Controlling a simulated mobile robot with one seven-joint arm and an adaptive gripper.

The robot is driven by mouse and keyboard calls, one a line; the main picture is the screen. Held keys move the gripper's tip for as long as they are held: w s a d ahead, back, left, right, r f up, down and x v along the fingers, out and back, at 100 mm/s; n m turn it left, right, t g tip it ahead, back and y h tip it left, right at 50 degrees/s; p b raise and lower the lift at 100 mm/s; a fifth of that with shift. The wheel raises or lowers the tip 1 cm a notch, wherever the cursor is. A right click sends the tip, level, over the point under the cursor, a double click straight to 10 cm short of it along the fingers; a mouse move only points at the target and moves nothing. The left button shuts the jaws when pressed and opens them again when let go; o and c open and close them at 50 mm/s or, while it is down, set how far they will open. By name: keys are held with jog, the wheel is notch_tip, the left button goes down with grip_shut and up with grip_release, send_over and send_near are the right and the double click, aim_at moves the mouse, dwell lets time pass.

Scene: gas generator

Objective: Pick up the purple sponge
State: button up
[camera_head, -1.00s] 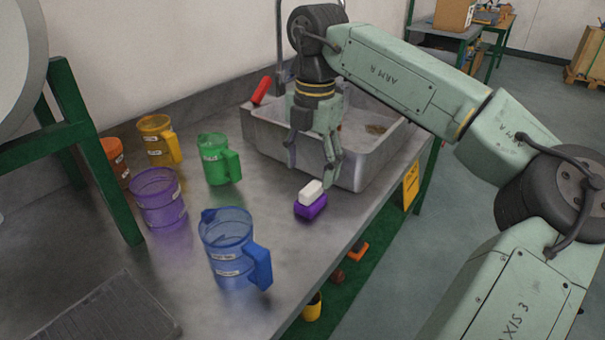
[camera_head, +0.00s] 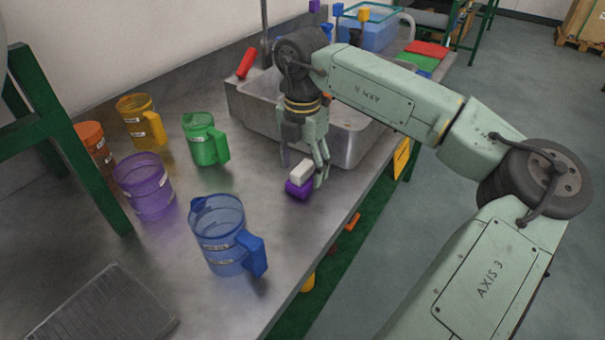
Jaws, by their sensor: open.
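The purple sponge (camera_head: 298,189) lies on the metal counter just in front of the sink. One finger shows at the right side of the sponge and white block, and another shows behind at the left. I cannot tell whether the fingers touch either of them.
A metal sink (camera_head: 352,145) stands close behind my gripper. Blue (camera_head: 222,238), purple (camera_head: 147,190), green (camera_head: 203,142), yellow (camera_head: 138,122) and orange (camera_head: 92,145) jugs stand to the left. The counter's front edge is near the sponge. A ribbed tray (camera_head: 105,312) lies front left.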

jog(key=shift+f, duration=1)
jog(key=c, duration=1.1)
jog(key=shift+c, duration=0.2)
jog(key=shift+r, duration=0.55)
notch_tip(320, 180, up, 2)
jog(key=shift+r+b, duration=0.1)
jog(key=shift+b, duration=0.65)
jog(key=s+d+r+b, duration=0.1)
jog(key=s+d+b, duration=0.3)
jog(key=s+d, duration=0.5)
jog(key=s, duration=0.4)
jog(key=shift+r, duration=0.35)
jog(key=shift+s, duration=0.1)
jog(key=o, duration=0.6)
jog(key=shift+c, duration=0.2)
jog(key=c, duration=0.5)
